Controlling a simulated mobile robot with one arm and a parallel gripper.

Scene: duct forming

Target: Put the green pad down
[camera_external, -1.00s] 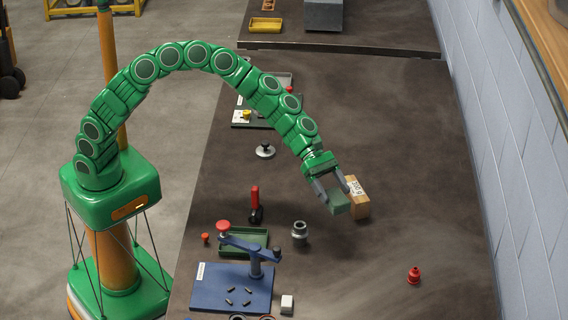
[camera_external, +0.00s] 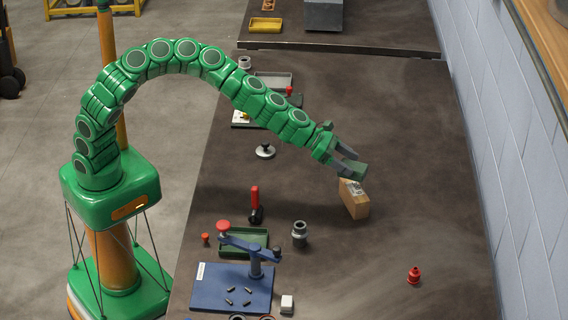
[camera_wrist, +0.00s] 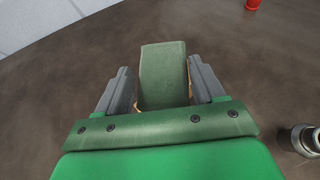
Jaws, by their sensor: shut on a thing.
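The green pad (camera_external: 353,169) is a dull green block between the two grey fingers of my gripper (camera_external: 347,163). My gripper is shut on it and holds it just above and behind the top of a wooden block (camera_external: 355,201). I cannot tell whether the pad touches the block. In the wrist view the pad (camera_wrist: 163,75) stands out ahead between the fingers and hides most of what lies beneath; only slivers of the wooden block show at its sides. The block's pale label is partly covered by the pad and fingers.
A red fitting (camera_external: 414,275) stands alone at right. A grey metal cylinder (camera_external: 300,233), a red-handled tool (camera_external: 255,203), a green tray (camera_external: 262,238) and a blue fixture (camera_external: 207,290) stand at front left. The dark table (camera_external: 420,150) is clear at right and behind.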

